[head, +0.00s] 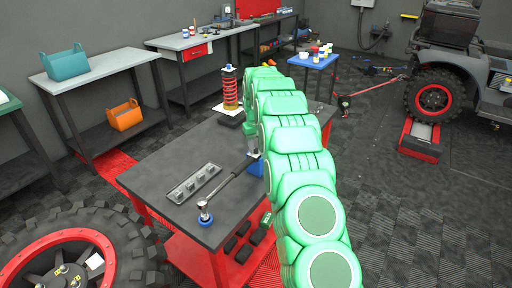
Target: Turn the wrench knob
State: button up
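A long dark wrench (230,182) lies over the grey top of the red workbench (160,157). The knob at the handle's end cannot be made out. My arm bends over the bench and comes down near the handle end. My gripper (253,152) shows only as a small grey part there, mostly hidden, so its fingers and any contact with the knob cannot be seen.
A grey tray with sockets (194,183) lies left of the wrench. A red coil spring on a stand (230,92) stands at the bench's back. A large tyre (75,250) is at front left. Side tables line the left wall. Floor at right is mostly clear.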

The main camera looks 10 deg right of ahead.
aim_at(256, 149)
notch_tip(256, 149, up, 7)
jog(key=shift+r, duration=0.2)
dwell(0.3)
jog(key=shift+s+a+r, duration=0.1)
jog(key=shift+s+r, duration=0.2)
jog(key=shift+r, duration=0.1)
jog(key=s+a+r, duration=0.1)
jog(key=s+r, duration=0.3)
jog(key=s, duration=0.5)
jog(key=s+r+g, duration=0.1)
jog(key=s+r, duration=0.4)
jog(key=s, duration=0.4)
jog(key=s+a+r, duration=0.1)
jog(key=s+r, duration=0.3)
jog(key=s, duration=0.6)
jog(key=s+f+m, duration=0.1)
jog(key=s+f, duration=0.1)
jog(key=s, duration=1.4)
jog(key=s+f, duration=0.2)
jog(key=s, duration=1.5)
jog(key=shift+m+g, duration=0.4)
